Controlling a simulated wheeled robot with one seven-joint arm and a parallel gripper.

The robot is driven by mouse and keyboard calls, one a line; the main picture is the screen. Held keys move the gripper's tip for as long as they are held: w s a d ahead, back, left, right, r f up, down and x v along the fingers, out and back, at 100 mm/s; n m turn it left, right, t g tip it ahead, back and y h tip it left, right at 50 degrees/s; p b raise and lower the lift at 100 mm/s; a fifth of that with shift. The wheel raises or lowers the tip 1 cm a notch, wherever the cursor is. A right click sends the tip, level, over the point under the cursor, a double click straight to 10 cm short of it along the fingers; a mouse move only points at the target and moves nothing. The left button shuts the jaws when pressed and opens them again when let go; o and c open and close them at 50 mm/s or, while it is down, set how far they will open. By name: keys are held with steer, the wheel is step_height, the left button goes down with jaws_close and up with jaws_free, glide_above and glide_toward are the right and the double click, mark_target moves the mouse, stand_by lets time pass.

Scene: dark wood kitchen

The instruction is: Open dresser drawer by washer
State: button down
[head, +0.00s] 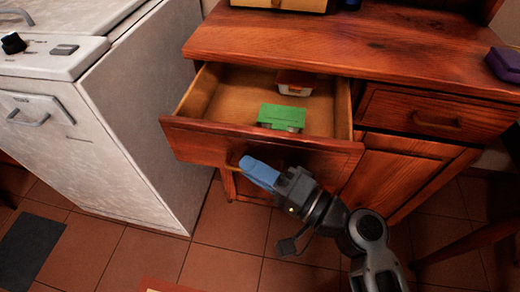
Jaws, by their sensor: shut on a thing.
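The wooden dresser (300,38) stands right of the white washer (145,110). Its left drawer (187,132) is pulled out, showing the light wood inside. A green box (282,114) sits near the drawer's front, and a small white and orange-brown container (294,86) sits further back. My gripper (245,168), with blue fingers, is at the front of this drawer, shut on its brass handle (232,167). The fingers hide most of the handle. The right drawer (437,112) is closed.
A purple box (504,64) lies on the right of the dresser top. A wooden cupboard door (392,175) is below the right drawer. A chair or stool leg (470,242) is at the lower right. The tiled floor (225,245) before the dresser is mostly clear.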

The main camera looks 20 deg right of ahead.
steer(key=shift+s+a, duration=0.45)
steer(key=shift+s, duration=0.15)
steer(key=c, duration=1.2)
jaws_free()
steer(key=shift+s, duration=0.1)
steer(key=shift+b+v, duration=0.4)
steer(key=shift+v, duration=3.4)
steer(key=shift+o, duration=0.5)
